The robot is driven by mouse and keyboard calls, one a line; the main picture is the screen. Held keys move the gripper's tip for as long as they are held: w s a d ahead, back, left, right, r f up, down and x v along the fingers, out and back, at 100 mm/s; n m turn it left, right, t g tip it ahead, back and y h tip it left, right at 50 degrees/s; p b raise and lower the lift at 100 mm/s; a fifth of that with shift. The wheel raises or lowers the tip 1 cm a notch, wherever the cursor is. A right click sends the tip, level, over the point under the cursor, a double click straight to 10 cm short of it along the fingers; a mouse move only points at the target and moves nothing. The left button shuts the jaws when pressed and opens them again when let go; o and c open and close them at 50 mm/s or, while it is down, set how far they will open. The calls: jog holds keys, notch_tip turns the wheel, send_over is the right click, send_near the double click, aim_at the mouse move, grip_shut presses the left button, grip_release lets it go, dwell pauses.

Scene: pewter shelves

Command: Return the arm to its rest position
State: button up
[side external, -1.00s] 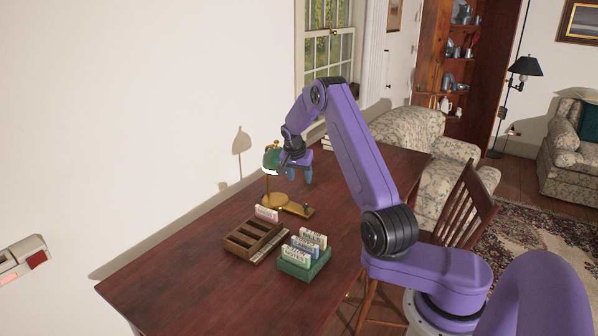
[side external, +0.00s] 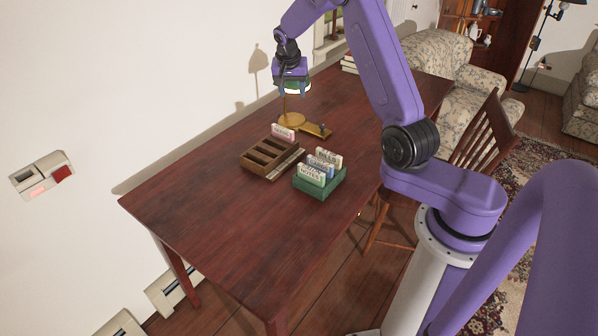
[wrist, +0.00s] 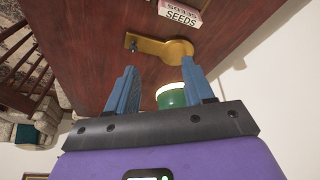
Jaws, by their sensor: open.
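My gripper (side external: 291,88) is raised above the far part of the desk, in front of the green-shaded lamp in the side view. In the wrist view its two blue fingers (wrist: 155,90) are spread apart with nothing between them. The lamp's green shade (wrist: 172,96) shows beyond the fingers, and its brass base (side external: 292,121) stands on the desk. My gripper hides much of the lamp in the side view; I cannot tell how close they are.
The wooden desk (side external: 210,190) holds a slotted wooden tray (side external: 262,163) with one label block, and a green box (side external: 320,185) with several label blocks. A wooden chair (side external: 487,135) stands at the right. The desk's near left part is clear.

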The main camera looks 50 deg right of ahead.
jog(key=s+a+r+n+y, duration=0.1)
jog(key=a+r+n, duration=0.15)
jog(key=a, duration=0.45)
jog(key=a+r+n, duration=0.1)
jog(key=a+n, duration=0.2)
jog(key=a, duration=0.4)
jog(key=s+a+r+n+y, duration=0.25)
jog(key=s+a+n, duration=0.45)
jog(key=s+a, duration=0.35)
jog(key=s+a+n, duration=0.1)
jog(key=s+n, duration=0.5)
jog(key=s, duration=0.8)
jog(key=s+a+n+g, duration=0.1)
jog(key=s+n, duration=0.5)
jog(key=s, duration=0.7)
jog(key=shift+s+a+r, duration=0.3)
jog(key=shift+s+r, duration=0.05)
jog(key=shift+r, duration=0.05)
